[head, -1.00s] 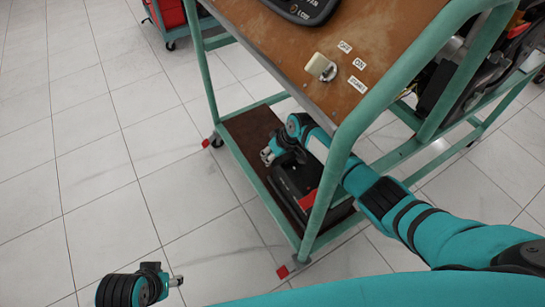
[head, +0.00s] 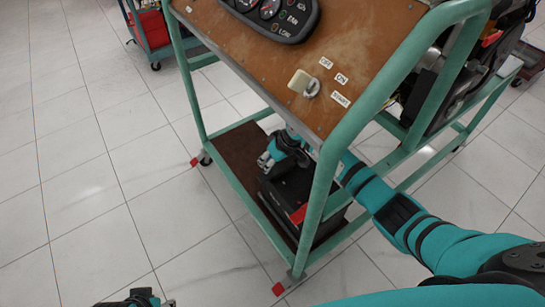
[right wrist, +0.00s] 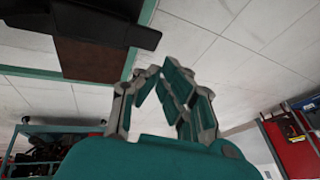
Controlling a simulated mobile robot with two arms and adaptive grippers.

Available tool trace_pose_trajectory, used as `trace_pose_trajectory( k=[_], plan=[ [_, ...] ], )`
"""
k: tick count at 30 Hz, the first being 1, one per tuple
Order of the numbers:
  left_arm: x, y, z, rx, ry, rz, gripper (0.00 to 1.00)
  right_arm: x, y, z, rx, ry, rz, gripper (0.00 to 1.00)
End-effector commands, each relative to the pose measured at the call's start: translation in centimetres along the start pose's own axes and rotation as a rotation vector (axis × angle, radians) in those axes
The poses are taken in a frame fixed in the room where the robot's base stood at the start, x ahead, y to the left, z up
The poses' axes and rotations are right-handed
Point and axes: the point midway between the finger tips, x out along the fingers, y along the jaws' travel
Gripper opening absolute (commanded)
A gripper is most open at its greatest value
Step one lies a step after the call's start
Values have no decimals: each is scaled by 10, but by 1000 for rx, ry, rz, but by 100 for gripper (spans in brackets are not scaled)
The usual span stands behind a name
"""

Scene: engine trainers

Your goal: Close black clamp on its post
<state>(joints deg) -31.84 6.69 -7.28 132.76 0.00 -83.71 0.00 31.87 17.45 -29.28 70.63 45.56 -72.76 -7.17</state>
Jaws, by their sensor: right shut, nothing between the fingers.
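The black battery (head: 292,188) sits on the low brown shelf of the green-framed trainer cart, with a red part (head: 299,214) on its near side. I cannot make out the black clamp or its post; my right arm and gripper cover the battery's far end. My right gripper (head: 266,161) is just beyond and above that far end. In the right wrist view the right gripper (right wrist: 165,72) has its fingertips together with nothing between them, and a black body, likely the battery (right wrist: 105,24), is at the upper left. My left gripper (head: 168,303) is barely in view at the bottom edge.
The cart's sloping brown panel (head: 340,45) with a key switch (head: 303,83) and gauges (head: 270,10) overhangs the shelf. A green cart leg (head: 320,200) stands close to my right forearm. Open tiled floor (head: 90,180) lies left. A red-loaded cart (head: 150,27) stands behind.

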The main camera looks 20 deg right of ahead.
Motion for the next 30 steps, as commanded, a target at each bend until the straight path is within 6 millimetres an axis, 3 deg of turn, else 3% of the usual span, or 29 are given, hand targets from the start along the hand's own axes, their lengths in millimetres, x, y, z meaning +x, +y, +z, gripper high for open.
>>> trace_pose_trajectory(
  k=[3,9,26,30],
  plan=[
    [0,0,0,0,0,0,35,-22,0,0,-2,2,1,0],
    [0,0,0,0,1,0,35,-42,0,-1,0,2,1,0],
    [0,0,0,0,1,0,35,-44,0,-1,0,2,0,0],
    [3,-1,0,2,-1,-2,35,-47,8,-3,-8,20,22,0]
  ],
)
